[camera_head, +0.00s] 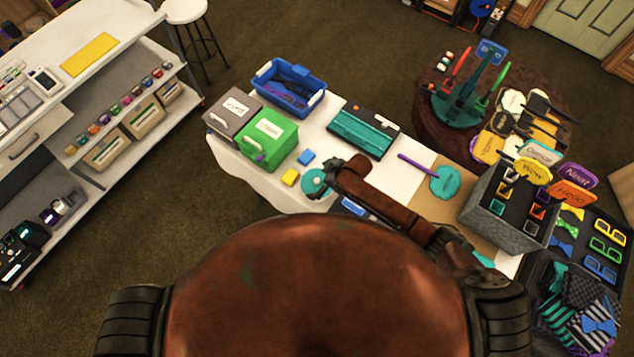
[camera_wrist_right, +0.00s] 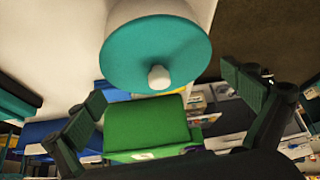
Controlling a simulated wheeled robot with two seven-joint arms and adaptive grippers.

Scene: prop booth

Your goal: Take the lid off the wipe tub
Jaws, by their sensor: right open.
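The wipe tub has a round teal lid (camera_head: 314,182) and stands at the near edge of the white table. In the right wrist view the teal lid (camera_wrist_right: 130,50) shows close up, with a pale round knob (camera_wrist_right: 158,77) at its middle and the tub's white body (camera_wrist_right: 185,8) behind it. The lid is on the tub. My right gripper (camera_head: 335,173) is at the lid's right side in the head view. In the wrist view my right gripper (camera_wrist_right: 162,88) is open, its fingers apart on either side of the lid and knob, with nothing held. My left gripper is not in view.
A green box (camera_head: 268,138), a grey box (camera_head: 232,112) and a blue bin (camera_head: 289,86) stand behind and left of the tub. A teal-and-black case (camera_head: 362,130) lies behind. A grey prop crate (camera_head: 508,212) stands right.

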